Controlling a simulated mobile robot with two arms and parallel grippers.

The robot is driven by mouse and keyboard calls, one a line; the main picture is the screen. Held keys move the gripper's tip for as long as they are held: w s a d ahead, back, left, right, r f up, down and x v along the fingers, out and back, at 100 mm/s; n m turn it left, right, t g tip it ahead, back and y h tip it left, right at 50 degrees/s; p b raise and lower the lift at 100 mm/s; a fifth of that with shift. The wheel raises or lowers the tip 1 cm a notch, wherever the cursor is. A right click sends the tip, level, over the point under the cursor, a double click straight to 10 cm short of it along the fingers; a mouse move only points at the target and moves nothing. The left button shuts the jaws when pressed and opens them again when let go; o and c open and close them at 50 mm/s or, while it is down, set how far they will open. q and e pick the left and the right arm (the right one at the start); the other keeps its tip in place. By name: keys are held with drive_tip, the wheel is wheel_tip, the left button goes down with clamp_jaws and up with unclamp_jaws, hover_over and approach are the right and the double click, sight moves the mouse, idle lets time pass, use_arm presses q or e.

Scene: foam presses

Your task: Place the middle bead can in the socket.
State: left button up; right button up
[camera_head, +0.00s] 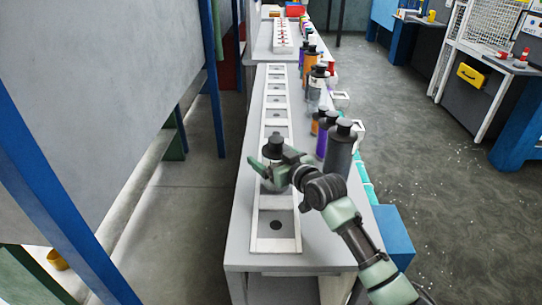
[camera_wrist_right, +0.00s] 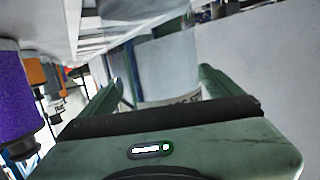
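A can with a black cap (camera_head: 278,143) and a pale, clear-looking body stands upright over the second white-framed socket from the front; its base is mostly hidden. My right gripper (camera_head: 272,164) is around this can. In the right wrist view the can's pale body (camera_wrist_right: 167,65) lies between two spread green fingers (camera_wrist_right: 160,88), with a narrow gap beside the left finger. The frontmost socket (camera_head: 275,226) is empty, with a dark round hole. Which can is the middle bead can is not clear. My left gripper is not in view.
A row of cans stands along the bench's right side: a dark grey can (camera_head: 340,152), a purple can (camera_head: 322,143) and several others farther back. More white-framed sockets run away along the bench (camera_head: 240,205). A blue box (camera_head: 393,236) is at the right.

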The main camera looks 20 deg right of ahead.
drive_tip(key=shift+r, duration=0.1)
drive_tip(key=v, duration=1.2)
drive_tip(key=shift+b, duration=0.45)
